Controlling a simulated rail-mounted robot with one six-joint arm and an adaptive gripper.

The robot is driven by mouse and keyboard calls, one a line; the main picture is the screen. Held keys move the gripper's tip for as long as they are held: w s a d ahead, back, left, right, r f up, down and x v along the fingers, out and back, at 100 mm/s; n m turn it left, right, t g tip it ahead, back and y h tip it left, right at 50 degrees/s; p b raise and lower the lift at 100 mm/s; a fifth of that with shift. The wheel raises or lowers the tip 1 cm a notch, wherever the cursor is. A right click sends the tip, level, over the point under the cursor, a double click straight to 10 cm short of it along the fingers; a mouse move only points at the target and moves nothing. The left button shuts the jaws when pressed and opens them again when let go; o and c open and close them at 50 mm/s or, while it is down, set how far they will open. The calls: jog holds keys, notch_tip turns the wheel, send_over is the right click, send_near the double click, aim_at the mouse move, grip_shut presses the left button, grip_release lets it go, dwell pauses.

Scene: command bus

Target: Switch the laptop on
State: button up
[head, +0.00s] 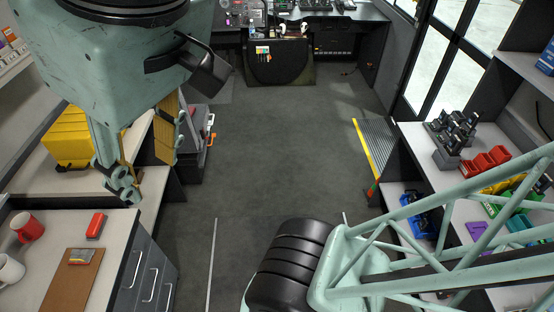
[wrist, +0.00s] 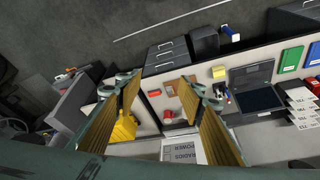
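The laptop (wrist: 258,98) stands open on the pale desk at the right of the wrist view. Its panel is dark bluish, and I cannot tell from it whether it is on. The laptop does not show in the head view. My gripper (wrist: 163,84) is open and empty, its two long yellow-brown fingers spread wide apart. The laptop lies outside the fingers, to the right of the right one. In the head view my gripper (head: 146,170) hangs at the left, above the desk's edge.
A red mug (head: 29,227), white mug (head: 10,268), red object (head: 96,226) and brown board (head: 72,275) lie on the left desk. A yellow container (head: 68,140) stands behind them. Paper stacks (wrist: 301,104) lie beside the laptop. The middle floor is clear.

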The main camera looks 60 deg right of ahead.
jog(key=shift+s+f, duration=0.1)
grip_shut()
dwell(1.2)
